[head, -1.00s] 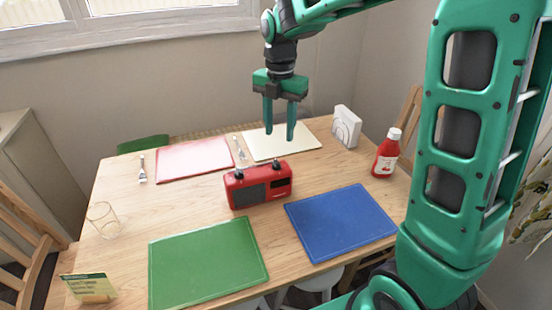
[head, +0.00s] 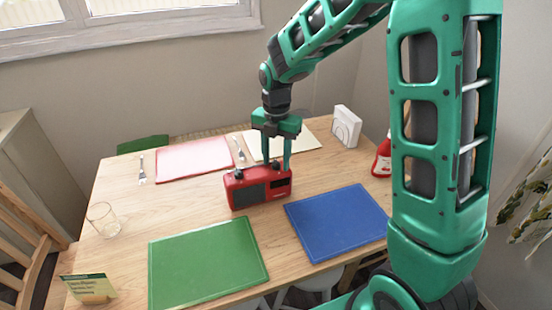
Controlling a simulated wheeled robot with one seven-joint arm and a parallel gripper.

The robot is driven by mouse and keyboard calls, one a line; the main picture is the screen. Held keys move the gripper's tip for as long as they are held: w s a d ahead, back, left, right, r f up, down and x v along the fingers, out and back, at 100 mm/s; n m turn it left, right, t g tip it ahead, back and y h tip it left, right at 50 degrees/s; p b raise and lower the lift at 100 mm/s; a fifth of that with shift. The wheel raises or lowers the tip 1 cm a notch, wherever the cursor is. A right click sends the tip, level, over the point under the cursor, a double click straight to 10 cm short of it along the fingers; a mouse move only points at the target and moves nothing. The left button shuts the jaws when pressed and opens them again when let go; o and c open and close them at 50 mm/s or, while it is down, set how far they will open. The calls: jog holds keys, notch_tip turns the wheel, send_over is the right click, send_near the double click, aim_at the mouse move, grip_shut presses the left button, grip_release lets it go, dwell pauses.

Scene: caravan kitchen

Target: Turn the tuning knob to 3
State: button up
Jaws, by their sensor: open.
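A red radio (head: 258,190) stands upright on the table. A dark knob (head: 238,173) sits on its top at the left end, and another dark knob (head: 276,164) sits on its top at the right end. Which one is the tuning knob, and any numbers, are too small to read. My gripper (head: 277,163) points down over the right end of the radio. Its fingers are apart, one on each side of the right knob in this view. I cannot tell whether they touch it.
The wooden table (head: 125,205) holds a green mat (head: 208,262), a blue mat (head: 338,222), a red mat (head: 195,159), a cream mat (head: 310,145), a glass (head: 102,218), a napkin holder (head: 347,126), a card (head: 90,288) and a ketchup bottle (head: 382,160), partly hidden by my arm.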

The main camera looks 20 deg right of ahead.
jog(key=shift+c, duration=0.2)
grip_shut()
jog(key=shift+d, duration=0.2)
jog(key=shift+a, duration=0.2)
